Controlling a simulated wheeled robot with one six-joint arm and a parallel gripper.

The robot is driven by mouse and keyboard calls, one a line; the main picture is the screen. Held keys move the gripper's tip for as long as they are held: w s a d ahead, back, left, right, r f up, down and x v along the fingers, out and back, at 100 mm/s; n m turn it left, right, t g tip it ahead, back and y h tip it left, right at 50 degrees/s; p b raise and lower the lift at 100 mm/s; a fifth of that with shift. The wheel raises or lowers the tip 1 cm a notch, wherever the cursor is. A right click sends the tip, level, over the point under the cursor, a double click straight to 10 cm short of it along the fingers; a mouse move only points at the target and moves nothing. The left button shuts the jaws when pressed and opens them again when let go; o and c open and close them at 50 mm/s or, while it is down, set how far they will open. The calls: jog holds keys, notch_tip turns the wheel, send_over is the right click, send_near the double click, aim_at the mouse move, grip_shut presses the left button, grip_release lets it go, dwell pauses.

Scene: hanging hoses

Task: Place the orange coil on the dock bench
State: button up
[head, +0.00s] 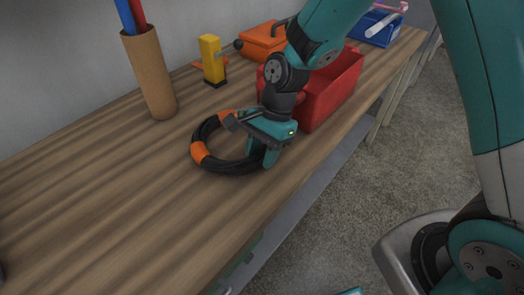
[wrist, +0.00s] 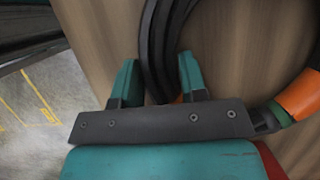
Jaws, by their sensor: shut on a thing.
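The orange coil is a ring of black hose with orange bands (head: 222,166), lying flat on or just above the wooden bench top (head: 110,195); I cannot tell if it fully touches. My gripper (head: 262,152) reaches down over the ring's right side, near the bench's front edge, and is shut on the hose. In the wrist view, the black hose (wrist: 153,45) passes between the two teal fingers of my gripper (wrist: 157,72), and an orange band (wrist: 299,96) shows at the right. The gripper hides part of the ring in the head view.
A red open bin (head: 335,90) stands close behind my gripper. A cardboard tube (head: 150,75) with blue and red rods, a yellow tool (head: 211,58), an orange case (head: 262,42) and a blue bin (head: 378,30) stand further back. The bench's left front is clear.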

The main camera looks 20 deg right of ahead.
jog(key=o, duration=1.2)
jog(key=shift+c, duration=0.2)
jog(key=p+v, duration=0.1)
jog(key=v, duration=1.1)
jog(key=s+r+n+t, duration=0.1)
jog(key=s+r+n, duration=0.3)
jog(key=s+n, duration=0.5)
jog(key=s+r+n+t, duration=0.1)
jog(key=s+r+n, duration=0.4)
jog(key=s+n, duration=0.4)
jog(key=shift+y, duration=0.3)
notch_tip(320, 180, up, 6)
jog(key=p, duration=0.6)
jog(key=shift+s+f, duration=0.1)
jog(key=shift+f, duration=0.15)
